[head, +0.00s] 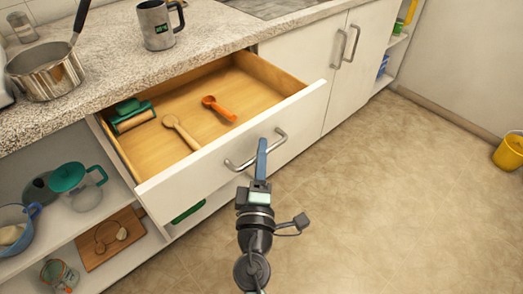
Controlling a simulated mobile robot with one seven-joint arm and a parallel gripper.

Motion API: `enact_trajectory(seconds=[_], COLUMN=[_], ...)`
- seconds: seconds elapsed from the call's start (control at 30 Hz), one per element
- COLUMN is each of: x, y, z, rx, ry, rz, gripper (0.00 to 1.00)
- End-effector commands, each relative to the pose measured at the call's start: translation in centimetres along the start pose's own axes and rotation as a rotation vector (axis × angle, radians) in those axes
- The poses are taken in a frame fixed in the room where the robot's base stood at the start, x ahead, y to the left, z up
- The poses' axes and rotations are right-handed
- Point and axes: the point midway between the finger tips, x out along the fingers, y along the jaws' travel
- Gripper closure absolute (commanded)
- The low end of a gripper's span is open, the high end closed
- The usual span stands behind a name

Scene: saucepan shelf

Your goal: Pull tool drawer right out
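The tool drawer (235,150) is pulled well out of the counter, with its white front standing clear of the cabinet face. Inside it lie an orange measuring spoon (219,108), a wooden spoon (181,132) and a green-and-wood tool (133,117). The drawer has a metal bar handle (279,138). My gripper (262,148) is at the middle of this handle, and its blue finger crosses in front of the bar. Only one finger shows, so I cannot tell whether it is closed around the bar.
A saucepan (47,76) and a grey mug (155,25) stand on the speckled counter (105,50). Open shelves on the left hold a teal-lidded jar (80,184) and a blue pot (14,228). A yellow bucket (509,152) stands far right. The floor (390,190) between is clear.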

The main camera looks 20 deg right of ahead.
Motion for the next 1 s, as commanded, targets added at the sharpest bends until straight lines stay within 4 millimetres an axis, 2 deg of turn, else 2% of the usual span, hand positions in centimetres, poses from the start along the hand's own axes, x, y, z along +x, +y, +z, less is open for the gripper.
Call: enact_trajectory(seconds=[0.3, 0.47, 1.0], x=[0.25, 0.23, 0.21], y=[-0.01, -0.01, -0.03], z=[0.03, 0.02, 0.0], rx=[0.0, 0.0, 0.0], ry=[0.0, 0.0, 0.0], rz=[0.0, 0.0, -0.001], gripper=[0.73, 1.0, 1.0])
